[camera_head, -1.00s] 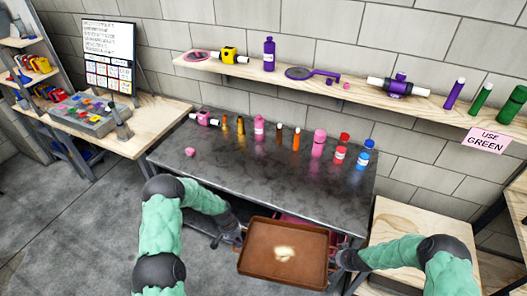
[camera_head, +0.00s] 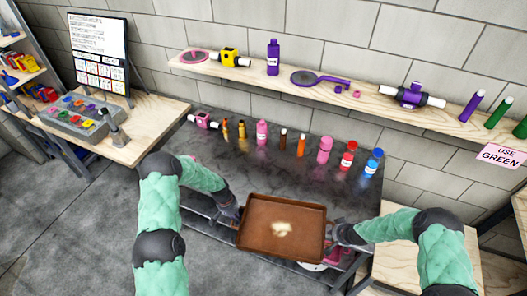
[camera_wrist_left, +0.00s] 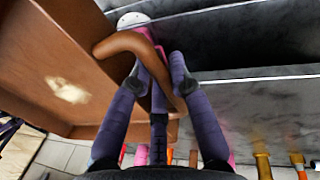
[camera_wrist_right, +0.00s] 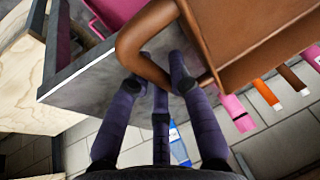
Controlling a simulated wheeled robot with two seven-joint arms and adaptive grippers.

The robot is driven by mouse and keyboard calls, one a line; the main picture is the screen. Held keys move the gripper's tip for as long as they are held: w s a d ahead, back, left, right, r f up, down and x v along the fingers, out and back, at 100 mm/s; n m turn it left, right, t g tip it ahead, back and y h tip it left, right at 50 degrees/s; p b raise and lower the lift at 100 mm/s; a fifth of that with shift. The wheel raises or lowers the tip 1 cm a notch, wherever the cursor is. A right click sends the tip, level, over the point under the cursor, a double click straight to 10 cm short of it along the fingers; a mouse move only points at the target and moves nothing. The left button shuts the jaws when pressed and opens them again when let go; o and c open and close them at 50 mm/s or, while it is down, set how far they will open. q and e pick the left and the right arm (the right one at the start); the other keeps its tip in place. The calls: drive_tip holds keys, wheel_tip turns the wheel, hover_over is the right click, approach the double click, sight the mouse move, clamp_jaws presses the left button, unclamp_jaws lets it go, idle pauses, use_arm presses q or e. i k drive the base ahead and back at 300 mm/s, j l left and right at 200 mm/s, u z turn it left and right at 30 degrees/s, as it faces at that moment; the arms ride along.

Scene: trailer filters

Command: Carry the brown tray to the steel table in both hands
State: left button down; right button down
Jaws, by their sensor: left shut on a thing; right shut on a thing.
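The brown tray (camera_head: 262,240) is level in front of me, with a pale patch in its middle. It overlaps the front edge of the dark steel table (camera_head: 285,178) in the head view. My left gripper (camera_head: 235,216) is shut on the tray's left handle, a curved brown bar that shows in the left wrist view (camera_wrist_left: 125,42). My right gripper (camera_head: 334,238) is shut on the right handle, which shows in the right wrist view (camera_wrist_right: 133,42). The tray hides part of the table's front edge and what is below it.
The table's front half looks clear. A wooden shelf (camera_head: 345,88) runs above. Wooden tables flank it at left (camera_head: 158,118) and right (camera_head: 400,262).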

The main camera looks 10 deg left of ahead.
sight(266, 183)
drive_tip(key=i+j, duration=0.25)
drive_tip(key=i, duration=0.2)
drive_tip(key=i+j, duration=0.3)
drive_tip(key=i, duration=0.15)
